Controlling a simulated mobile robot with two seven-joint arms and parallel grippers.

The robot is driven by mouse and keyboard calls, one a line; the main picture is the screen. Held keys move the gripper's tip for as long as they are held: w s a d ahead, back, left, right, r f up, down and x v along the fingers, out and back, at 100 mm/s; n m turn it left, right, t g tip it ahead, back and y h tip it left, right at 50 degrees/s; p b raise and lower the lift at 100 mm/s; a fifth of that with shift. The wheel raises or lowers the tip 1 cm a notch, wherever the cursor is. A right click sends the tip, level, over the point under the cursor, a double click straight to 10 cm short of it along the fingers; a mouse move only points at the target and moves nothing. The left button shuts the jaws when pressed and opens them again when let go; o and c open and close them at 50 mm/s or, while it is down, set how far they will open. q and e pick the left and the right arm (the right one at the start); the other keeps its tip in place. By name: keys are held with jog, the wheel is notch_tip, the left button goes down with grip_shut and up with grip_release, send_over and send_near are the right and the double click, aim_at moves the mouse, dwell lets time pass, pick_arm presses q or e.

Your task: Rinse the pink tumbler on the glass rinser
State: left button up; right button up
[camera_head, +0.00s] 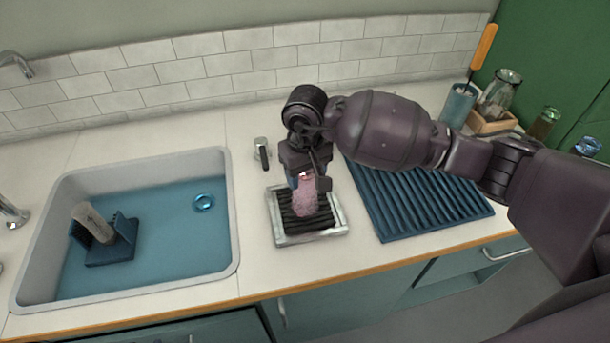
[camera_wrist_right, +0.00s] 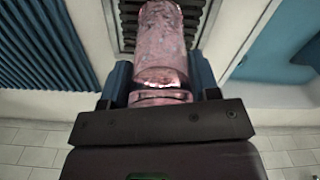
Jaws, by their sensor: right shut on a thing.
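The pink tumbler (camera_head: 305,197) is held in my right gripper (camera_head: 307,181) over the glass rinser (camera_head: 310,239), a metal tray with dark slats set in the counter. In the right wrist view the pink tumbler (camera_wrist_right: 162,45) shows mottled pink between the two blue fingers of my right gripper (camera_wrist_right: 163,88), with the rinser's dark slats (camera_wrist_right: 128,30) beyond it. The gripper is shut on the tumbler's near end. I cannot tell whether the tumbler touches the slats. My left gripper is not in view.
A sink (camera_head: 232,215) with a blue basin lies left, holding a brush block (camera_head: 110,250). A blue cup (camera_head: 458,105) and glass jar (camera_head: 499,92) stand at the back right.

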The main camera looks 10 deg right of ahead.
dwell(0.6)
jog(key=shift+r+p, duration=0.35)
jog(key=shift+r, duration=0.5)
jog(key=shift+r+p, duration=0.7)
jog(key=shift+r, duration=1.9)
